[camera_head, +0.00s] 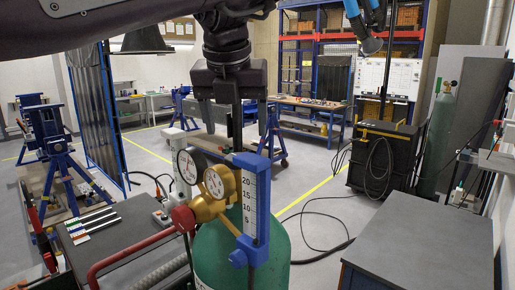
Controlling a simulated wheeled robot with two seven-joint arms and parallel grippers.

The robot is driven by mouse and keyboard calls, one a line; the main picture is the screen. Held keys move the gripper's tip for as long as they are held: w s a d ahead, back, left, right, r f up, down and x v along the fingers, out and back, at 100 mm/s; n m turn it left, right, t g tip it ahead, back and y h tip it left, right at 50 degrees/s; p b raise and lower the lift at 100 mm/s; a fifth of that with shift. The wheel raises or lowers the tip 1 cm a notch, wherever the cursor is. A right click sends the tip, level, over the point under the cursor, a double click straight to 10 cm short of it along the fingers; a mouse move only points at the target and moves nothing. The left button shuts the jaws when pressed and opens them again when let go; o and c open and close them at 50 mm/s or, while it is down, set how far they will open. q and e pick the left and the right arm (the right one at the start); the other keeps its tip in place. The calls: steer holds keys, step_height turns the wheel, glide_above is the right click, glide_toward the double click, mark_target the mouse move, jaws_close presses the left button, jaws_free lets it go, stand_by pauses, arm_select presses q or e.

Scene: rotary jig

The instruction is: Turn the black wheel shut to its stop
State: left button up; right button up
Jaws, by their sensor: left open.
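A green gas cylinder (241,262) stands upright in the lower middle of the head view. I cannot make out the black wheel for certain; dark parts behind the gauges and under my gripper are partly hidden. My left gripper (234,118) points down above the regulator. Its fingers are apart, with a dark upright part between them that I cannot identify. My right gripper is not in view.
A grey bench (107,238) with a red bent tube (125,250) is at lower left. A grey-topped cabinet (420,236) is at lower right. Black hoses (322,235) lie on the floor right of the cylinder.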

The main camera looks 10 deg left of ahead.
arm_select(q)
steer(key=x, duration=0.7)
steer(key=shift+w+f, duration=0.15)
steer(key=shift+f, duration=0.05)
steer(key=shift+a, duration=0.1)
steer(key=c, duration=0.9)
